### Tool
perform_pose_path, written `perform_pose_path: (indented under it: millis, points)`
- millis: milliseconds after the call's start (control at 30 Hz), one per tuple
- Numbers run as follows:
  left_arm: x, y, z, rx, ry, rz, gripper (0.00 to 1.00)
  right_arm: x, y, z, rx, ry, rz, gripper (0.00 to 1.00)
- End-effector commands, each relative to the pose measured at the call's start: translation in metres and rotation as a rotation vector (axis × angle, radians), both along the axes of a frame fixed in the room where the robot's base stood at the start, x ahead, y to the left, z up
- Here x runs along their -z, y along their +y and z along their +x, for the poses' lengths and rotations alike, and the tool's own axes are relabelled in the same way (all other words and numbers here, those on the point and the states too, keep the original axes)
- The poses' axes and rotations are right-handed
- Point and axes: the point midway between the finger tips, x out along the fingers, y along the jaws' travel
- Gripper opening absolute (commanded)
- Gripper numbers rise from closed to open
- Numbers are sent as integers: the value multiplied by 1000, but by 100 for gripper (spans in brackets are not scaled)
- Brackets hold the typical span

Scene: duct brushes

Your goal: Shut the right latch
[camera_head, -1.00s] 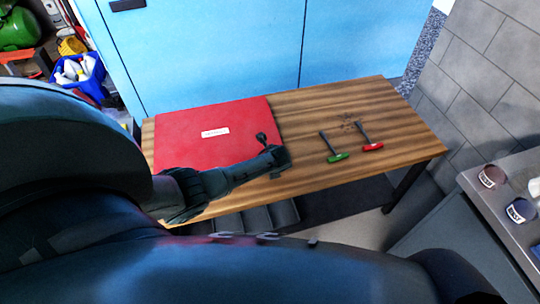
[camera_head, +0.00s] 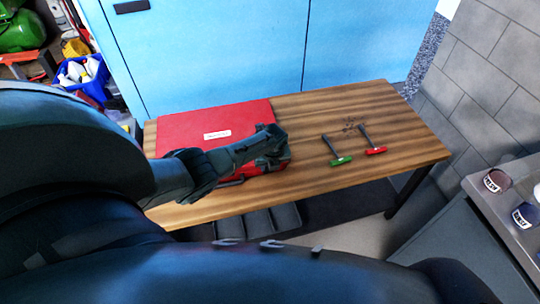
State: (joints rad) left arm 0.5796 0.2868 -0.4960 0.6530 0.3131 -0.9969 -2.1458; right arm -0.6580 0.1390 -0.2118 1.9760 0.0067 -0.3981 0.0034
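A closed red case (camera_head: 190,125) with a white label lies on the left half of the wooden table. Part of its front side and right front corner (camera_head: 282,160) show below my arm, with small dark fittings there too small to tell apart. I cannot make out the right latch or its position. My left gripper (camera_head: 277,133) is at the right front part of the case, over or against it; I cannot tell if it touches. Its fingers are too small and dark to tell open from shut. My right gripper is not in view.
Blue cabinet doors (camera_head: 220,50) stand behind. A grey counter with cups is at the right.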

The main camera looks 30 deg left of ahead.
Motion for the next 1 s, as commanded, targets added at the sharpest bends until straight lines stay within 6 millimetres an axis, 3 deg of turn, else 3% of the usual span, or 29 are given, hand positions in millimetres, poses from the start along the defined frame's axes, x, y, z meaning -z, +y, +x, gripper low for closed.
perform_pose_path:
  millis: [33,67,167,567,733,1000]
  points:
    - [4,-1,-3,-2,7,-2,12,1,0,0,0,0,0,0]
    - [4,-1,-3,-2,7,-2,37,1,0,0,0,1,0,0]
    - [3,-1,-3,-2,6,-1,45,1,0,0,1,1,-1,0]
    - [-7,-1,-2,-1,1,0,45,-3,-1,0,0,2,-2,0]
    - [-28,-5,-6,1,2,0,45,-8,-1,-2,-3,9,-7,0]
    - [-65,-12,-12,0,-1,-1,45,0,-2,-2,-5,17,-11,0]
